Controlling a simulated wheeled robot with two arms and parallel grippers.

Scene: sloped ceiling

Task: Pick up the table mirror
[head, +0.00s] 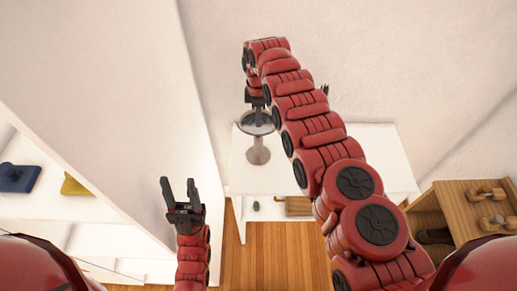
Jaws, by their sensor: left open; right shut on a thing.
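The table mirror (257,154) has a round head and a pale stem on a round foot. It is upright at the left part of a white table (385,160). My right gripper (257,113) reaches far forward and points down at the mirror's round head, shut on it; the fingers partly cover the top of the mirror. I cannot tell if the foot touches the table. My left gripper (180,190) is open and empty, in front of a white wall panel at the left, well apart from the mirror.
A white shelf at the left holds a blue item (18,177) and a yellow item (73,186). A wooden shelf unit (450,195) with wooden items stands at the right. A small green thing (256,206) is below the table top. My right arm hides part of the table.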

